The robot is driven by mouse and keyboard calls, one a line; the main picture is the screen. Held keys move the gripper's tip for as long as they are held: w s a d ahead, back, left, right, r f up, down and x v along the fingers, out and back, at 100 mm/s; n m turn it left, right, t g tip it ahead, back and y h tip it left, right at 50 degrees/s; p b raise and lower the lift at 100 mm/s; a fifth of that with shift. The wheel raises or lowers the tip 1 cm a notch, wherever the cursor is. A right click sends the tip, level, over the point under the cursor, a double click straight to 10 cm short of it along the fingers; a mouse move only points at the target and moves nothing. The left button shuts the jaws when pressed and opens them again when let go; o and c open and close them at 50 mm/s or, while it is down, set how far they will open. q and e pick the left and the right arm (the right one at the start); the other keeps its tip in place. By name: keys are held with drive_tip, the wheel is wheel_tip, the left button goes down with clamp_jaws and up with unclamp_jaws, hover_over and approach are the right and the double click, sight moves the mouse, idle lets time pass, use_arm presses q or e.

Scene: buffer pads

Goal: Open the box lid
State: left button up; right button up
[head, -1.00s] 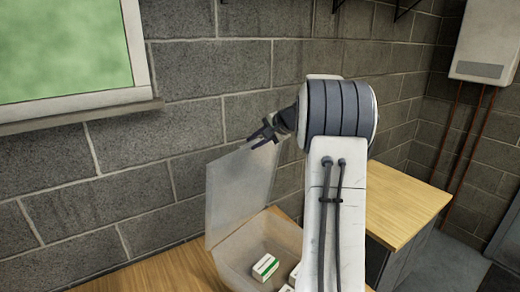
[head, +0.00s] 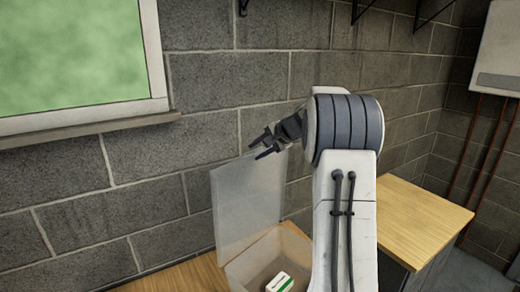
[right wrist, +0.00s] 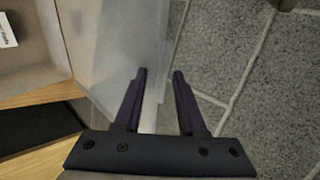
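The box (head: 245,268) stands on the wooden table with its translucent lid (head: 245,205) raised nearly upright along its left and back side. In the right wrist view the open fingers (right wrist: 160,73) straddle the line of the lid's edge, and the lid (right wrist: 120,50) fills the left of the gap. I cannot tell whether a finger touches it. My right arm hides the box's right side. My left gripper is out of view.
A grey block wall (head: 215,90) with a window (head: 75,60) stands close behind the box. A wooden-topped cabinet (head: 415,215) is at the right. A white wall unit with pipes (head: 500,50) hangs at the far right.

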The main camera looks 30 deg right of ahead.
drive_tip(key=shift+s+d+r, duration=0.1)
drive_tip(key=shift+s+r, duration=0.15)
drive_tip(key=shift+s, duration=0.05)
drive_tip(key=b+v, duration=0.3)
drive_tip(key=v, duration=0.7)
